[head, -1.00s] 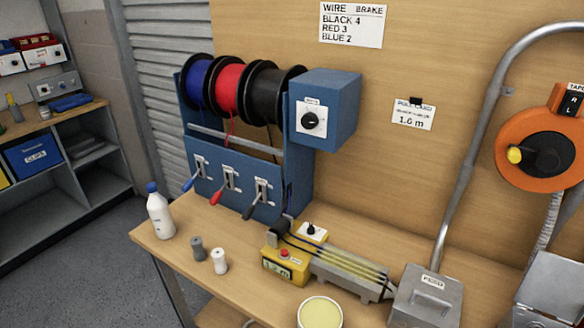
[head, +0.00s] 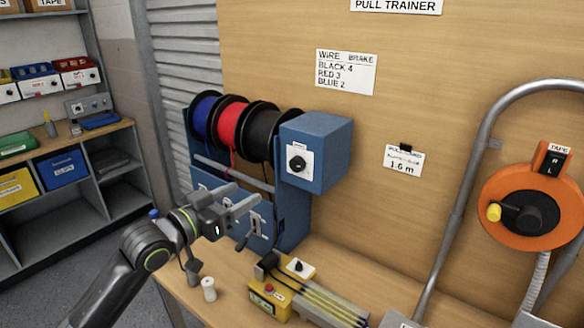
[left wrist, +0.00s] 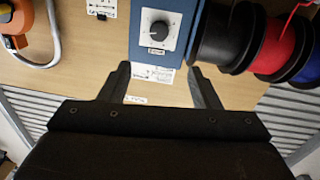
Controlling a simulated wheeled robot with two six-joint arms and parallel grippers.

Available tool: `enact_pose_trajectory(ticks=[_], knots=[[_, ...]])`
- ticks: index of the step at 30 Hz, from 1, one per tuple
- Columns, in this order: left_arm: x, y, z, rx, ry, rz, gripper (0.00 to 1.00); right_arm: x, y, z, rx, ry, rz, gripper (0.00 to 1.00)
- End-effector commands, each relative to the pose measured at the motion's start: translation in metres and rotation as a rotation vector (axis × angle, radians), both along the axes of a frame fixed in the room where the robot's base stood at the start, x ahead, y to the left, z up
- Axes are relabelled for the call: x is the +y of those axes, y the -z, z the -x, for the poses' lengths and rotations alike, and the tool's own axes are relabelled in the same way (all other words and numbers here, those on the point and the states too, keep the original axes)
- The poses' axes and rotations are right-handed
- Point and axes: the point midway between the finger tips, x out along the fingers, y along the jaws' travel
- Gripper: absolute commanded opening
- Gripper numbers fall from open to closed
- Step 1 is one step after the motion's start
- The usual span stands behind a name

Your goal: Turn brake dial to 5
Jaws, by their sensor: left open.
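The brake dial (head: 298,163) is a black knob on a white plate on the front of a blue box (head: 330,150). It also shows in the left wrist view (left wrist: 158,30), beyond the fingertips; its setting is too small to read. My left gripper (head: 250,196) is open and empty, in front of the spool stand, left of and below the dial in the head view. In the left wrist view my left gripper (left wrist: 160,72) has its fingers spread, with the dial roughly centred between them but apart from them. My right gripper is not in view.
Blue, red and black wire spools (head: 262,133) hang left of the box. Levers stand below them, partly behind my left arm. A yellow device (head: 271,298) and a white spool (head: 209,289) sit on the bench. A card (head: 346,72) lists black 4, red 3, blue 2.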

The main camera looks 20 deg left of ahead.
Motion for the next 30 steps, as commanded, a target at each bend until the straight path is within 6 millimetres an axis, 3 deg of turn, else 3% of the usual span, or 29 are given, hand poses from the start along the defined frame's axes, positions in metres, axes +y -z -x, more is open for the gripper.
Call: enact_pose_trajectory(ticks=[21,30], knots=[[-0.052,-0.002,-0.113,0.005,0.001,0.003,0.57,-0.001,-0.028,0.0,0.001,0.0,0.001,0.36],[-0.064,0.0,-0.141,0.002,0.0,0.0,0.57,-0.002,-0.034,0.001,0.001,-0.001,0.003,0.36]])
